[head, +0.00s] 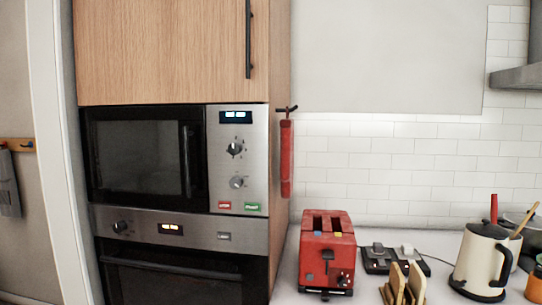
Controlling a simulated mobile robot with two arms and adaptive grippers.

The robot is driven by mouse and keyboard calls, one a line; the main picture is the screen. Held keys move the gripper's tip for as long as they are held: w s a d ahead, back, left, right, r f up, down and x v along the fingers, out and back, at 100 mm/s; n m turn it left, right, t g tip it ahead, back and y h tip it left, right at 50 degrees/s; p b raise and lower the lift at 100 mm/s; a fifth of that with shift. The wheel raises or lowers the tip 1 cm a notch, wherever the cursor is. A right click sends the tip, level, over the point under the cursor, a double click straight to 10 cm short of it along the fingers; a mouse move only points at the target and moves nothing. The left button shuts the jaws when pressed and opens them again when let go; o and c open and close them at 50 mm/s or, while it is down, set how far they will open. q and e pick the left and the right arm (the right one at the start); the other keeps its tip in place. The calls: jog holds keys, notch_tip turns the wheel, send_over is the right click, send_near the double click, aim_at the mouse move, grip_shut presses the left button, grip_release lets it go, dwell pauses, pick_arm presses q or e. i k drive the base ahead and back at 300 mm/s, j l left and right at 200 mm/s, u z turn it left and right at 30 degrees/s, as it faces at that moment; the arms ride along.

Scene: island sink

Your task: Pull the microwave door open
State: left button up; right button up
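The microwave (238,160) is built into a wooden cabinet column at the left of the head view. Its dark glass door (135,157) looks shut, flush with the front. A black vertical handle (186,160) runs along the door's right side. To the right of the door is a steel panel with a lit display (236,117), two knobs, and a red and a green button below. Neither of my grippers shows in the head view.
An oven (170,282) with a horizontal handle sits right below the microwave. A cabinet door with a black handle (248,40) is above. On the counter at right stand a red toaster (326,252) and a cream kettle (482,262).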

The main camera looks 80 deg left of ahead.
aim_at(192, 141)
jog(key=u, duration=3.6)
